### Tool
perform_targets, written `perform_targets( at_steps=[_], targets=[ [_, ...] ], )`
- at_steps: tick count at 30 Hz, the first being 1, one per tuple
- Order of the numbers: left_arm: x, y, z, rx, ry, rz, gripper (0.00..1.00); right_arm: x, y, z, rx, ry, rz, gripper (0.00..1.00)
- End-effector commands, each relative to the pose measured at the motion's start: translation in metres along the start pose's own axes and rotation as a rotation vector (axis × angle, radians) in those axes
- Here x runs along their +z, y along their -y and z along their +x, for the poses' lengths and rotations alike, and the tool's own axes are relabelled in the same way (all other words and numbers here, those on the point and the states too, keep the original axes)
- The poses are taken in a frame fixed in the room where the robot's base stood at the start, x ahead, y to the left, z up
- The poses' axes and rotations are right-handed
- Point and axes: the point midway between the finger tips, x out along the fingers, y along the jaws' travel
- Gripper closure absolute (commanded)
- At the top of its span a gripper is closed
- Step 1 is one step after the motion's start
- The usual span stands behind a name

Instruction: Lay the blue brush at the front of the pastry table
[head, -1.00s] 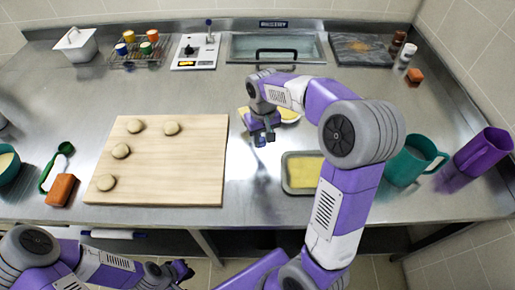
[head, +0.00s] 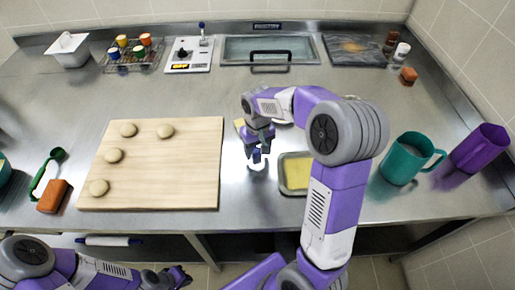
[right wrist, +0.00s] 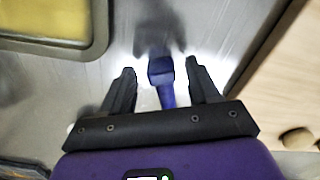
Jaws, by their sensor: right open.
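My right gripper (head: 258,156) is low over the steel table, between the wooden board and the yellow-filled tray. In the right wrist view its two fingers (right wrist: 160,74) are apart. A blue piece, apparently the blue brush (right wrist: 162,80), shows between them with a gap on each side. Much of it is hidden by the gripper, and I cannot make it out in the head view. My left gripper (head: 181,276) is low in front of the table edge, too small to read. The pastry table (head: 255,208) has a bare front strip.
The wooden board (head: 150,180) bears several dough balls. The tray (head: 295,174) is right of my right gripper. A teal jug (head: 398,160) and purple jug (head: 478,150) stand at the right. An orange block (head: 53,197) and green-handled tool (head: 45,170) lie at the left.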

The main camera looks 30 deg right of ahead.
Motion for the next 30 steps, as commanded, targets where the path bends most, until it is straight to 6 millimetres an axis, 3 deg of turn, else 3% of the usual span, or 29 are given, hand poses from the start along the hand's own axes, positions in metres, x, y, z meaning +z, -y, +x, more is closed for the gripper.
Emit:
perform_targets(
  at_steps=[7, 15, 21, 30],
  targets=[
    [0.0, -0.002, -0.005, 0.0, 0.0, 0.0, 1.0, -0.001, 0.0, -0.017, 0.0, -0.003, 0.0, 0.39],
    [0.001, -0.008, -0.021, 0.0, 0.0, 0.0, 1.0, -0.001, 0.0, -0.075, -0.001, -0.005, 0.0, 0.39],
    [0.001, -0.011, -0.029, 0.0, 0.0, 0.0, 1.0, -0.001, 0.0, -0.108, -0.001, -0.004, 0.0, 0.39],
    [0.001, -0.011, -0.031, 0.0, 0.0, 0.0, 1.0, 0.0, 0.0, -0.121, -0.001, 0.0, -0.001, 0.39]
  ],
)
